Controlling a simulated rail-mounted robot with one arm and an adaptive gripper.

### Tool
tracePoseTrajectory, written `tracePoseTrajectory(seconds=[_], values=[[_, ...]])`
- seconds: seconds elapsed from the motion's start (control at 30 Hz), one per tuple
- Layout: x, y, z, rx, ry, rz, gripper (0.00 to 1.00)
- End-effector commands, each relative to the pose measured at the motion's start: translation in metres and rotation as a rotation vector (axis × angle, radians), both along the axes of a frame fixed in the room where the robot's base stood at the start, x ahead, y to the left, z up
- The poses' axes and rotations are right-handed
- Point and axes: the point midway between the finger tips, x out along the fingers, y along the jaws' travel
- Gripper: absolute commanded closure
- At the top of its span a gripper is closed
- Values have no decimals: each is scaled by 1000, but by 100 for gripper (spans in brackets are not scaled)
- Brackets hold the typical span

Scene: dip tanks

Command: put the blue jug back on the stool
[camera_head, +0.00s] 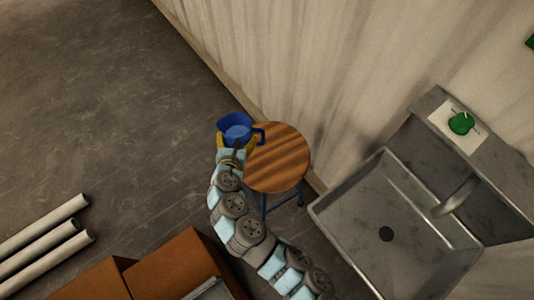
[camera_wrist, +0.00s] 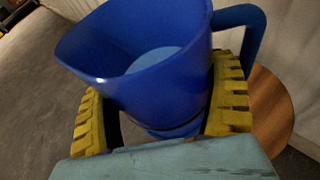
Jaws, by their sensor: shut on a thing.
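The blue jug (camera_head: 237,128) is upright in my gripper, with its handle to the right. It fills the middle of the wrist view (camera_wrist: 150,65), its open top showing a lighter blue inside. My gripper (camera_head: 238,146) has yellow fingers, which close on both sides of the jug in the wrist view (camera_wrist: 165,115). In the head view the jug overlaps the stool's upper left edge. In the wrist view the stool (camera_wrist: 270,110) shows behind the right finger. The jug's base is mostly hidden.
A grey sink (camera_head: 390,215) with a tap stands right of the stool. A green object (camera_head: 461,123) sits on the sink's back ledge. Brown boxes (camera_head: 170,268) and white pipes (camera_head: 45,240) lie at lower left. The floor left of the jug is clear.

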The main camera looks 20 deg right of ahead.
Motion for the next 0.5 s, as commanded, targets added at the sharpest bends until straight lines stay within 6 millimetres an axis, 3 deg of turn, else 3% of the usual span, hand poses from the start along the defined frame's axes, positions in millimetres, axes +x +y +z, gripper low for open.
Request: tracePoseTrajectory(seconds=[0.03, 0.2, 0.5], values=[[-6, -10, -17, -4, 0, -70, 52], [-32, -47, -38, -4, -5, -313, 52], [-83, -90, -53, -3, -8, -683, 52]])
